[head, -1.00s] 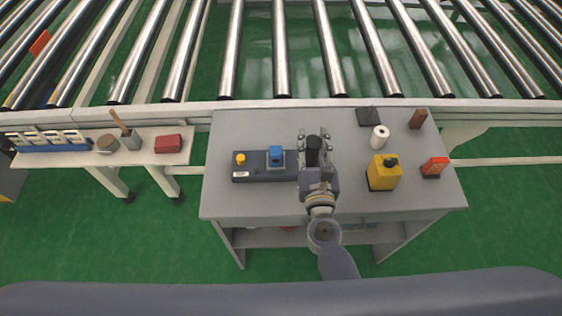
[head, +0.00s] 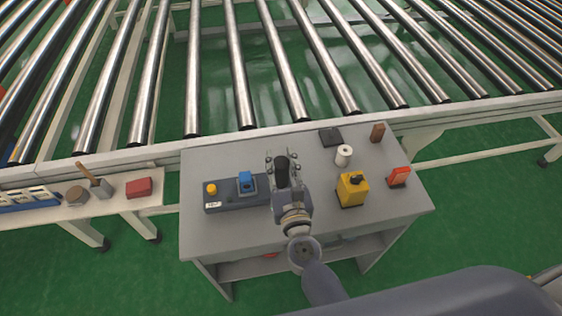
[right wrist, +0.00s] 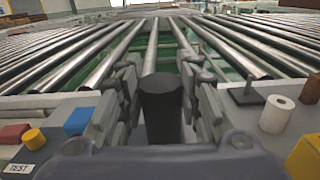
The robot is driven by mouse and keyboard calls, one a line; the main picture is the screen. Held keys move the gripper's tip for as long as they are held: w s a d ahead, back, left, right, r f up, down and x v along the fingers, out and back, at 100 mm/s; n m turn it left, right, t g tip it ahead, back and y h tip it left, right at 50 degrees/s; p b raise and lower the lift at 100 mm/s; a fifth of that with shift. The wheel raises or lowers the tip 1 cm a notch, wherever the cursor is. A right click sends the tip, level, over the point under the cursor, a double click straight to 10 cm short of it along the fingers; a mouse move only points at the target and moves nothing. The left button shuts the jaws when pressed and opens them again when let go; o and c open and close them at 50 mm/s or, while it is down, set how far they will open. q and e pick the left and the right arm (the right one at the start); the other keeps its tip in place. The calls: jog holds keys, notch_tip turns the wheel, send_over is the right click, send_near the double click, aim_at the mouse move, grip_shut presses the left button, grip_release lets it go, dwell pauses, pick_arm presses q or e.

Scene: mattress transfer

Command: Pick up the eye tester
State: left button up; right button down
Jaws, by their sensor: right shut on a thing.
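The eye tester seems to be the dark grey device (head: 231,198) on the grey table, with a yellow knob, a blue block and a white label. In the right wrist view its label reads "TEST" (right wrist: 20,167). My right gripper (head: 283,162) is at the device's right end, shut on a black upright cylinder (right wrist: 161,104). The cylinder stands between the fingers in the wrist view. Its lower end is hidden by my gripper, so I cannot tell how it joins the device. My left gripper is out of view.
A side shelf (head: 120,200) holds a red box (head: 138,188). Rollers (head: 240,75) run behind.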

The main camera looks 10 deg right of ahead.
jog(key=shift+r, duration=0.45)
jog(key=shift+s+a+f, duration=0.1)
jog(key=shift+s+f, duration=0.15)
jog(key=shift+s, duration=0.1)
jog(key=s+a+r+b, duration=0.1)
jog(key=s+b, duration=0.3)
jog(key=s, duration=1.1)
jog(key=shift+a+r+b, duration=0.35)
jog(key=shift+a, duration=0.45)
